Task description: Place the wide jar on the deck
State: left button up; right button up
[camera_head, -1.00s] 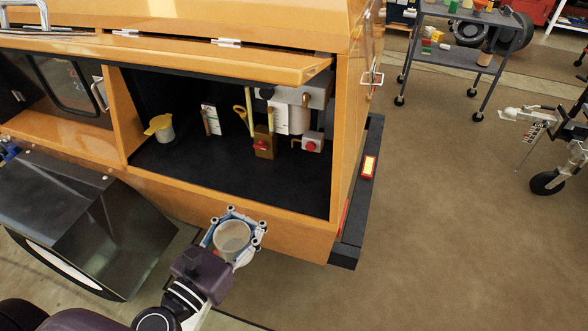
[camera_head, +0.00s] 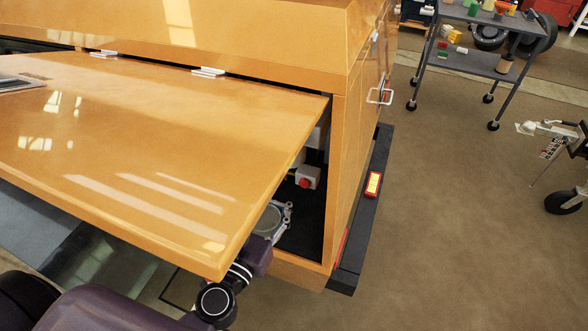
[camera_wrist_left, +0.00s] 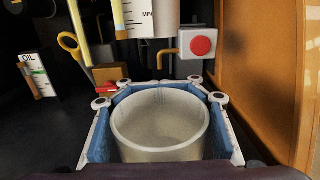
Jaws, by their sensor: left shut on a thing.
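The wide jar (camera_wrist_left: 160,128) is a pale, translucent round vessel, upright with its open top facing up. In the left wrist view my left gripper (camera_wrist_left: 160,97) is shut around it, blue pads on both sides. In the head view my left gripper (camera_head: 276,218) and the jar's rim (camera_head: 268,220) show partly, under the edge of the orange lid, inside the compartment. The dark deck (camera_head: 303,234) is the compartment floor; it also shows in the left wrist view (camera_wrist_left: 50,135). I cannot tell whether the jar touches it. My right gripper is not in view.
The orange lid (camera_head: 150,150) covers most of the compartment in the head view. A box with a red button (camera_wrist_left: 198,45) and a bent pipe is ahead of the jar. An oil carton (camera_wrist_left: 38,75) stands left. The orange side wall (camera_wrist_left: 260,80) is close on the right.

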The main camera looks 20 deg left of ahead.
pick_arm(q)
jog(key=w, duration=0.4)
jog(key=w+p, duration=0.1)
jog(key=w, duration=0.3)
jog(key=w+p, duration=0.1)
jog(key=w, duration=0.3)
jog(key=shift+d+f, duration=0.1)
jog(key=shift+d, duration=0.15)
notch_tip(320, 180, down, 3)
jog(key=shift+r+b, duration=0.1)
jog(key=shift+b, duration=0.9)
jog(key=shift+f, duration=0.35)
jog(key=shift+w, duration=0.1)
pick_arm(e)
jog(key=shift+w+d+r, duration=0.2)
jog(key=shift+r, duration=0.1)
pick_arm(q)
jog(key=shift+f+b, duration=0.2)
jog(key=shift+b, duration=0.15)
jog(key=o, duration=1.7)
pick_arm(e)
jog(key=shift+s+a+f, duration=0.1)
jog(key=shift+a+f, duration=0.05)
pick_arm(q)
jog(key=shift+o, duration=0.2)
